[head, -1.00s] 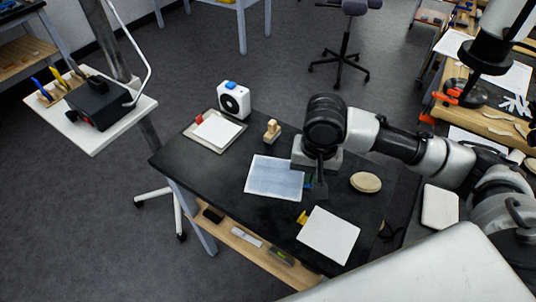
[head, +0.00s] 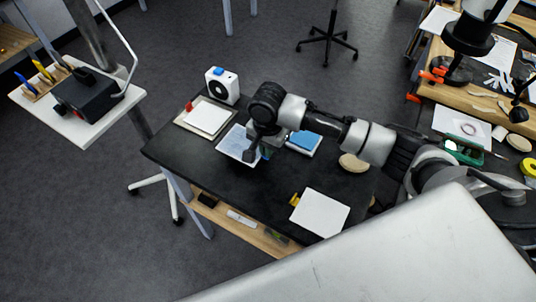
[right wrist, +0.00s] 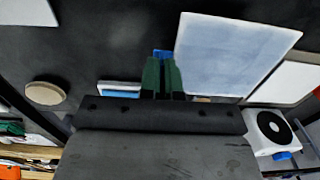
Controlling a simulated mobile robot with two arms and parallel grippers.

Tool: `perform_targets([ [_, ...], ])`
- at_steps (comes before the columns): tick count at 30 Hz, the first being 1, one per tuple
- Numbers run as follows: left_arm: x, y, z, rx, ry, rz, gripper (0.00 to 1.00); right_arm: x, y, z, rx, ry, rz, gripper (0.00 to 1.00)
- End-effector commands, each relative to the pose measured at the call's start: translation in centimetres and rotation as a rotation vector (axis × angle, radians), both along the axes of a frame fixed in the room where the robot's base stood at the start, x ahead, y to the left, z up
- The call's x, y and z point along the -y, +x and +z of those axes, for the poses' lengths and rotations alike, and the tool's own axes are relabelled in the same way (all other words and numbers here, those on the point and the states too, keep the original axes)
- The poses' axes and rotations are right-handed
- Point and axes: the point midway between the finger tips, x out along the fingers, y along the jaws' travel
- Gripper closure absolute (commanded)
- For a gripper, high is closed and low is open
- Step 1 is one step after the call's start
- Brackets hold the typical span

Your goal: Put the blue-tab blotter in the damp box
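The blue-tab blotter, a pale blue-white sheet (head: 236,144), is at my right gripper (head: 258,153) over the black table. In the right wrist view the blotter (right wrist: 235,55) fills the upper right, with its blue tab (right wrist: 163,53) between the green fingertips (right wrist: 163,66). My right gripper looks shut on that tab. The arm hides part of the sheet in the head view, and its height above the table is hard to judge. I cannot tell which thing is the damp box. My left gripper is not in view.
A red-tab blotter (head: 207,117) lies at the table's far left, beside a white fan-like device (head: 222,86). A blue-topped white block (head: 304,142), a round beige disc (head: 354,163) and a yellow-tab blotter (head: 320,212) lie to the right. The front-left table top is clear.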

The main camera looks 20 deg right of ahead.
Motion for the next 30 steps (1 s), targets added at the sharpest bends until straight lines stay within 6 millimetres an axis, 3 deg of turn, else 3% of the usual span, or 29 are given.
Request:
perform_targets([
  [9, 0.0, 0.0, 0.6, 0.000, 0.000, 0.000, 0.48, 0.0, 0.0, -3.8, 0.000, -0.001, 0.000, 1.00],
  [20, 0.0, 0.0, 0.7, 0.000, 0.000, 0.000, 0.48, 0.0, -0.1, -4.1, -0.001, -0.001, 0.001, 1.00],
  [25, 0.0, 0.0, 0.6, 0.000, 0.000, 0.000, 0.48, 0.0, -0.1, -4.1, 0.000, 0.000, 0.001, 0.73],
  [30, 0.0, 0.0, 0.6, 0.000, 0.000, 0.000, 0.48, 0.0, -0.1, -4.1, 0.001, -0.001, 0.001, 0.72],
])
